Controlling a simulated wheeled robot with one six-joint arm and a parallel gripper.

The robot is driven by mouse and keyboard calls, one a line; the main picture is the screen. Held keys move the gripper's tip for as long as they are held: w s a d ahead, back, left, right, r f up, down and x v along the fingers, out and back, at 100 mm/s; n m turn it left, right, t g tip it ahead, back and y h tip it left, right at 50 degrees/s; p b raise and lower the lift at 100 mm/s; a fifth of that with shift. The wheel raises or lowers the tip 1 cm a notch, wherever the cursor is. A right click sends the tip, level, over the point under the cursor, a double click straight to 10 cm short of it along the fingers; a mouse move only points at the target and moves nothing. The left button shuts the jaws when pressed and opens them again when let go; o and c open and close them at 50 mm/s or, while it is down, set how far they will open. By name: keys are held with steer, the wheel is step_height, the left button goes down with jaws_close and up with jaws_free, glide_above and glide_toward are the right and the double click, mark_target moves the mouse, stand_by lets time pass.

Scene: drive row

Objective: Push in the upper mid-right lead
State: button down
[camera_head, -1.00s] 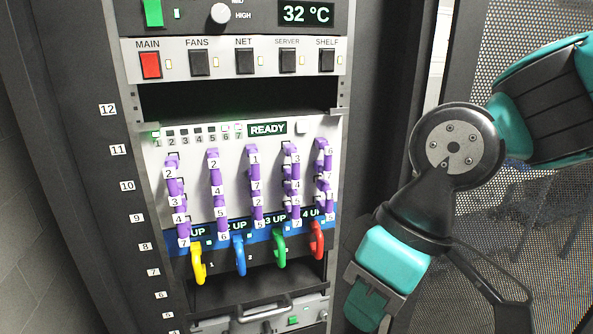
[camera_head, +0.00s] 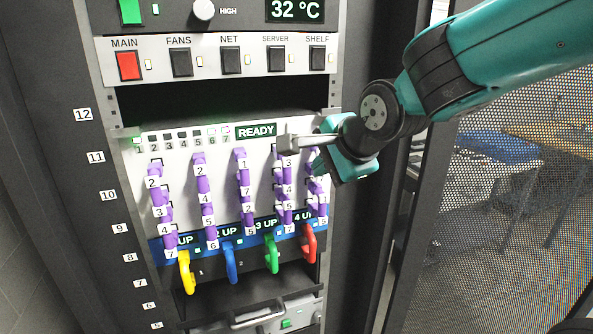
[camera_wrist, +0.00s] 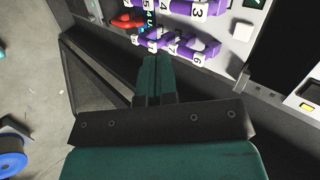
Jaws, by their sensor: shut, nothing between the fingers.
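Purple leads with numbered white tags stand in five columns on the white panel (camera_head: 222,142). In the fourth column, the upper lead (camera_head: 288,177) tagged 3 is just below my gripper, which partly hides the column's top. My gripper (camera_head: 283,144) is shut and empty, its fingers pointing left across the upper right of the panel. I cannot tell whether it touches the panel or a lead. The fifth column (camera_head: 316,192) is partly hidden by my gripper. In the wrist view the shut fingers (camera_wrist: 151,62) point towards purple leads (camera_wrist: 200,46) at the top.
Below the panel hang yellow (camera_head: 186,272), blue (camera_head: 230,262), green (camera_head: 271,254) and red (camera_head: 309,244) handles. Above it are a dark open slot (camera_head: 215,102) and a row of switches (camera_head: 181,62). A mesh door (camera_head: 500,200) stands at the right.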

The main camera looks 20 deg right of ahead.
steer(key=p+x, duration=0.1)
steer(key=x, duration=0.2)
steer(key=w+r+p+x, duration=0.1)
steer(key=x, duration=0.2)
steer(key=p+x, duration=0.1)
steer(key=x, duration=0.2)
steer(key=shift+w+a, duration=0.25)
steer(key=shift+w, duration=0.15)
steer(key=shift+w+a+f+p, duration=0.1)
steer(key=shift+w+p, duration=0.3)
steer(key=shift+w, duration=0.15)
steer(key=shift+w, duration=0.1)
steer(key=shift+w+a+f+b, duration=0.15)
steer(key=shift+w+b, duration=0.1)
steer(key=shift+w, duration=0.3)
steer(key=shift+w+a+r+b, duration=0.1)
steer(key=shift+w+a+b, duration=0.1)
steer(key=shift+w, duration=0.4)
steer(key=d, duration=0.1)
steer(key=b, duration=0.3)
glide_toward(288, 169)
steer(key=s+d, duration=0.2)
steer(key=s, duration=0.2)
steer(key=shift+w, duration=0.15)
